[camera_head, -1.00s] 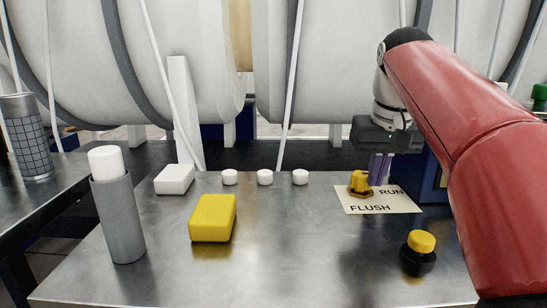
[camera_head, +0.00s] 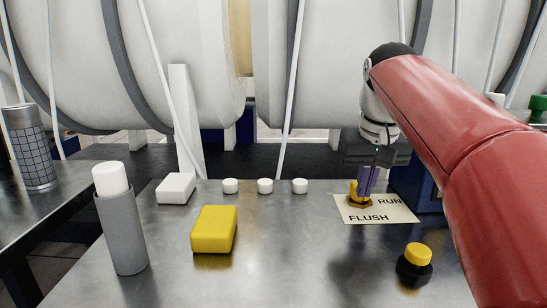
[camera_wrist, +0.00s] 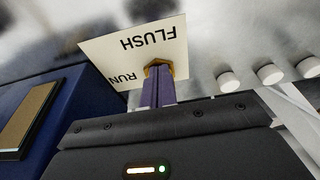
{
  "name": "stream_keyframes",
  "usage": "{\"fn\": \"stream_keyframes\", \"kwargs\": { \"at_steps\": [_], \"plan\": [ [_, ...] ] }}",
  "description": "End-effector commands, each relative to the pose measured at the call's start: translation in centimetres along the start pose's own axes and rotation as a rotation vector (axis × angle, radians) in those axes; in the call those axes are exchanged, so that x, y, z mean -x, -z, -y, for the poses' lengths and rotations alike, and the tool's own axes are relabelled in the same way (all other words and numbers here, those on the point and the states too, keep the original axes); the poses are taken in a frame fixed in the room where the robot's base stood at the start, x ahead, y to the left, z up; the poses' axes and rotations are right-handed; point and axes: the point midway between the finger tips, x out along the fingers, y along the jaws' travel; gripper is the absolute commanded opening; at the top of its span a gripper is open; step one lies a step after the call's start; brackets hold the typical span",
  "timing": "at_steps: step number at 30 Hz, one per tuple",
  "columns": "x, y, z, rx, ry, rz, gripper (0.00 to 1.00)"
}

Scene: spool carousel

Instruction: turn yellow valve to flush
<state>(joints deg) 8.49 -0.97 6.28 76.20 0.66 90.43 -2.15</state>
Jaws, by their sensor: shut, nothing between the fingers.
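The yellow valve (camera_head: 354,192) stands on a pale label plate (camera_head: 378,210) marked RUN and FLUSH, at the right of the metal table. My gripper (camera_head: 368,182) points down at the valve, its purple fingers shut with nothing between them. In the head view the fingers overlap the valve's right side and hide part of it. In the wrist view the fingertips (camera_wrist: 158,82) cover most of the valve (camera_wrist: 152,69), leaving only a yellow rim. I cannot tell whether they touch it. The handle's direction is hard to make out.
A black button with a yellow top (camera_head: 417,256) stands in front of the plate. A blue box (camera_head: 428,190) is close on the right. Three white knobs (camera_head: 265,186), a yellow block (camera_head: 214,229), a white block (camera_head: 176,188) and a grey cylinder (camera_head: 122,232) are farther left.

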Motion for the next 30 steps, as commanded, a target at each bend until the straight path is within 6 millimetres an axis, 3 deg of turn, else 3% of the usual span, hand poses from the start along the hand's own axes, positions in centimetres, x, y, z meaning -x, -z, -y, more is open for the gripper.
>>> {"fn": "stream_keyframes", "kwargs": {
  "at_steps": [30],
  "plan": [
    [-0.03, 0.15, 0.89, 0.000, 0.000, -0.003, 0.00]
  ]
}}
